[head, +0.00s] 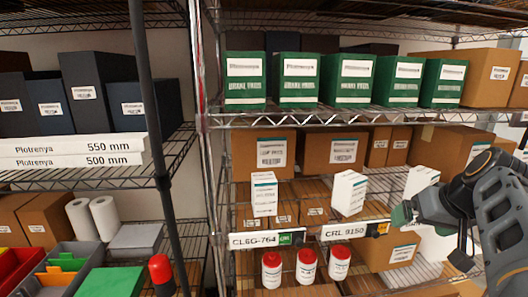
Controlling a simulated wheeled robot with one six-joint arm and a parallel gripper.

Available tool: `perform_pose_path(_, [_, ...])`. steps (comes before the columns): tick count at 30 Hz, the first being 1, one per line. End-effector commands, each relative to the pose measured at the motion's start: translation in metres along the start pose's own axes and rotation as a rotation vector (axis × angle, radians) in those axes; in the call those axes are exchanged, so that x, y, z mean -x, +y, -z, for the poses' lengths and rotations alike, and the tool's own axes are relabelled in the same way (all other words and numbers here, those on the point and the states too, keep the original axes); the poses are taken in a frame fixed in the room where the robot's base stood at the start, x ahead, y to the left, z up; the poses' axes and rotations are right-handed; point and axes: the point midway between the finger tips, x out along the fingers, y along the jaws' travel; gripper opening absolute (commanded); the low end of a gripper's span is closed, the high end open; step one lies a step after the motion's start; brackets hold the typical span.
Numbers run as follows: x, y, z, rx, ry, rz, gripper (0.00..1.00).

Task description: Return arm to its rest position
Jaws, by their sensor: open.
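My arm reaches in from the right edge in the head view, in front of the right-hand wire shelving. My gripper (403,214) is at its left end, at the height of the middle shelf, beside white boxes. It is open, and I see nothing held in it. The arm partly hides a white box (421,181) and the cartons behind it. I cannot tell how far the gripper is from the boxes.
Green boxes (348,79) line the upper right shelf, with brown cartons (343,152) below. Two white boxes (264,194) (349,193) stand left of the gripper. White bottles with red caps (307,267) stand lower. A dark post (152,120) rises at left.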

Motion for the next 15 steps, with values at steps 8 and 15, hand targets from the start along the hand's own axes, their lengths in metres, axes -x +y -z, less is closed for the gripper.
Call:
perform_pose_path(8, [-0.075, -0.036, -0.086, -0.151, -0.106, -0.158, 0.98])
perform_pose_path(15, [-0.116, -0.086, -0.168, 0.059, -0.153, -0.184, 0.98])
